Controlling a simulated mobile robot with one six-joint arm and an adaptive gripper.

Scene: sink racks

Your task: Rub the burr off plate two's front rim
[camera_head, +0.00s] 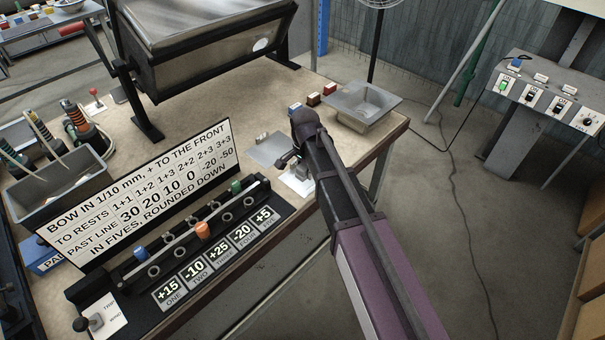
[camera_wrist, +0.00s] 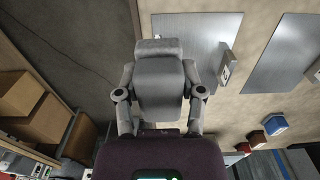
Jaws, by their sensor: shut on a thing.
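Two flat grey metal plates lie on the bench. One plate (camera_head: 268,149) lies toward the back, and it also shows in the wrist view (camera_wrist: 285,55). The other (camera_wrist: 192,38) lies near the bench's front edge, partly behind my gripper. My gripper (camera_wrist: 160,85) is shut on a grey block (camera_wrist: 160,72), over or beside the nearer plate's edge. Contact with the rim cannot be told. In the head view my arm hides most of the gripper.
A bow sign (camera_head: 150,190) stands behind a peg rail (camera_head: 195,235) with number cards, left of my arm. Open floor lies right of the bench.

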